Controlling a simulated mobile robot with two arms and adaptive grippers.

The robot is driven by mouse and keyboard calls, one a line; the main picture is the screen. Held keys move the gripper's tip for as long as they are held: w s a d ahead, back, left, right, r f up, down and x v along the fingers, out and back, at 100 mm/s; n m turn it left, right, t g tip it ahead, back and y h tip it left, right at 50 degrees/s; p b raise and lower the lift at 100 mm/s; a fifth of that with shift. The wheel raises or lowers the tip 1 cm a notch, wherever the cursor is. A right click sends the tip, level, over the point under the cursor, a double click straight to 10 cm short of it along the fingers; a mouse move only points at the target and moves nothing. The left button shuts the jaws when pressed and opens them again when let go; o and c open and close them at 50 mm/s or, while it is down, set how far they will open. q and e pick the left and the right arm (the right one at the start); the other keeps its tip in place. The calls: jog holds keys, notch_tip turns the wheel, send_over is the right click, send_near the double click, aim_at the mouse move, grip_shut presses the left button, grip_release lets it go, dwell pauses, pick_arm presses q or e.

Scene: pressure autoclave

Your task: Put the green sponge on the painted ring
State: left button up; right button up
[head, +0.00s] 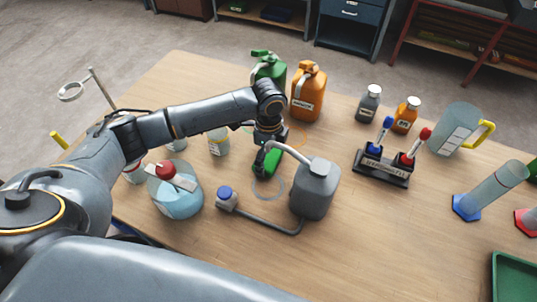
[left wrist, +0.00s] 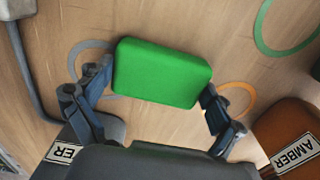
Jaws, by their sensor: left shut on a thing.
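The green sponge (head: 268,162) is a bright block near the middle of the table. My left gripper (head: 265,148) points down and is shut on it. In the left wrist view the sponge (left wrist: 162,73) sits between the two fingers of the gripper (left wrist: 155,95). Painted rings lie on the table: a grey ring (head: 253,188) in front of the sponge, and an orange ring (head: 305,140) behind it to the right. The left wrist view also shows a green ring (left wrist: 258,35). I cannot tell whether the sponge touches the table. My right gripper is not in view.
A grey jerrycan (head: 315,190) stands close to the right of the sponge. Orange (head: 308,92) and green (head: 268,68) jerrycans stand behind. A blue-liquid flask (head: 178,200) is at left, a pen stand (head: 382,170) at right.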

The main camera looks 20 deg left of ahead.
pick_arm(q)
jog(key=shift+f, duration=0.1)
jog(key=o, duration=0.9)
jog(key=shift+c, duration=0.2)
